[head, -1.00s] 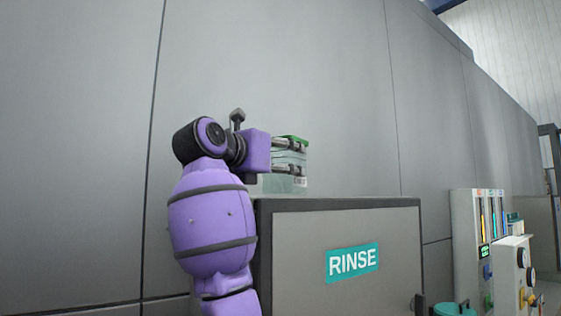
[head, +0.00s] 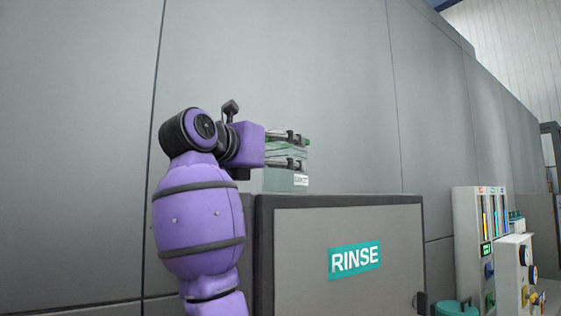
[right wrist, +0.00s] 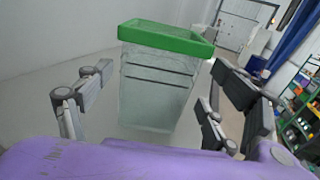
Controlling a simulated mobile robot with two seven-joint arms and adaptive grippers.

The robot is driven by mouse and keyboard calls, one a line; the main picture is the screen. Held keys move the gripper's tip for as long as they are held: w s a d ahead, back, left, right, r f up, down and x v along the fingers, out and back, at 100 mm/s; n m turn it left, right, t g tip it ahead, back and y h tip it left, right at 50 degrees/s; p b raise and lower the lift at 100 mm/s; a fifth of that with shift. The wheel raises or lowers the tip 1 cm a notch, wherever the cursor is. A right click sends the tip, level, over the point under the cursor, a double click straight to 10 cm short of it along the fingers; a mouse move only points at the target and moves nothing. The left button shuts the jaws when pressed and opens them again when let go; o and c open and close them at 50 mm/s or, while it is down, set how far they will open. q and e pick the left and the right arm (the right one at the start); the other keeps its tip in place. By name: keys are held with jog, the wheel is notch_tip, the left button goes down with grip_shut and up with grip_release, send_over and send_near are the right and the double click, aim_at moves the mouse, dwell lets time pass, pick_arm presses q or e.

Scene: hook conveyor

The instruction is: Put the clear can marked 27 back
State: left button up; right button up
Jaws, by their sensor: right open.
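The clear can (head: 285,181) is a boxy see-through container with a green lid and a small white label. In the head view it stands upright on top of the grey RINSE cabinet (head: 300,240); the number on its label is too small to read. My right gripper (head: 301,151) is open at the can's upper part, its fingers covering part of it. In the right wrist view the can (right wrist: 155,100) shows between the two spread fingers, with gaps on both sides. My left gripper is not in view.
A grey panelled wall stands behind the cabinet. To the right are a white panel with coloured gauges (head: 481,225), a white unit with knobs (head: 514,265) and a teal-lidded bin (head: 455,308). The right part of the cabinet top looks clear.

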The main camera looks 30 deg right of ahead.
jog(key=v, duration=0.4)
jog(key=b+v, duration=0.1)
jog(key=v, duration=0.3)
jog(key=shift+w+a+f, duration=0.1)
jog(key=shift+a+f, duration=0.05)
jog(key=shift+a, duration=0.2)
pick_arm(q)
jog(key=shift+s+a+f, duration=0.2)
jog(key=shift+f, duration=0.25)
pick_arm(e)
jog(key=shift+s+a, duration=0.35)
jog(key=shift+a, duration=0.05)
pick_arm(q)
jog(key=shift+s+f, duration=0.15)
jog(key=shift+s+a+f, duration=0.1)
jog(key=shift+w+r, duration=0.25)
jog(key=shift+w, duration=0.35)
